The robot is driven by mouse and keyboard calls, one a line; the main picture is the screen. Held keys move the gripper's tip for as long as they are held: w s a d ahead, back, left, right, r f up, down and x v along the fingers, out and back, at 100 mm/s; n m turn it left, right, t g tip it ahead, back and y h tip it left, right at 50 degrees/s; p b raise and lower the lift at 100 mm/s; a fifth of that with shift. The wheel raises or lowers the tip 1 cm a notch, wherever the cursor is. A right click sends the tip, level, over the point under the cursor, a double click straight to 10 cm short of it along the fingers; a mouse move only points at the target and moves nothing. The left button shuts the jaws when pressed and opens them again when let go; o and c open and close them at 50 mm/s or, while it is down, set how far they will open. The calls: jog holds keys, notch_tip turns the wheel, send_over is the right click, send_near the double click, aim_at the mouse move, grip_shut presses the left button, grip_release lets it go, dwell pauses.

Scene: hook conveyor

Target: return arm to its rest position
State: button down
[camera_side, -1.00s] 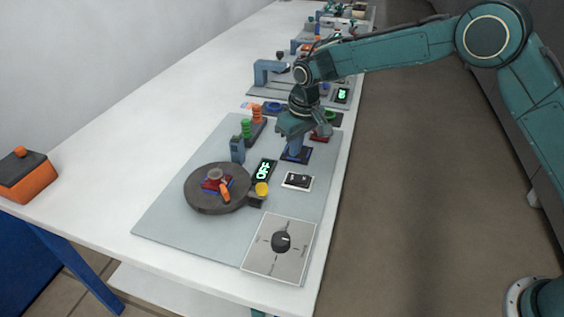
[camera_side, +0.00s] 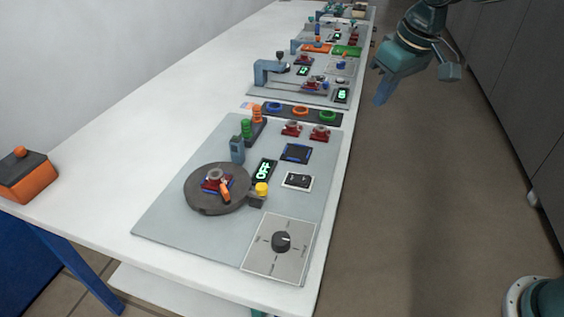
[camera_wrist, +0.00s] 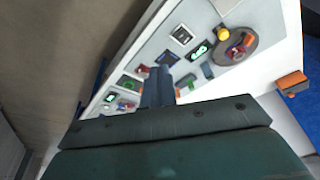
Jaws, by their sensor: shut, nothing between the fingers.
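My gripper (camera_side: 382,93) is in the upper right of the side view, off the table's right edge and above the floor. Its blue fingers are shut with nothing between them, pointing down and slightly left. In the wrist view the shut fingers (camera_wrist: 158,86) show at the middle, with the table beyond them. The rest of my arm is raised and mostly out of the side view.
The white table (camera_side: 150,140) carries a grey panel (camera_side: 180,228) with a round dark turntable (camera_side: 200,203), a knob (camera_side: 281,242), a lit OFF display (camera_side: 263,171) and a blue-edged pad (camera_side: 296,153). More stations stand behind. An orange-and-black box (camera_side: 24,178) sits at left.

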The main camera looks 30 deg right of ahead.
jog(key=s+d+t, duration=0.1)
jog(key=s+d, duration=0.2)
jog(key=s, duration=0.9)
jog(key=s+d+m+t, duration=0.1)
jog(key=s+d, duration=0.3)
jog(key=s, duration=0.9)
jog(key=shift+r+m+h, duration=0.3)
jog(key=shift+r, duration=0.1)
jog(key=shift+s, duration=0.1)
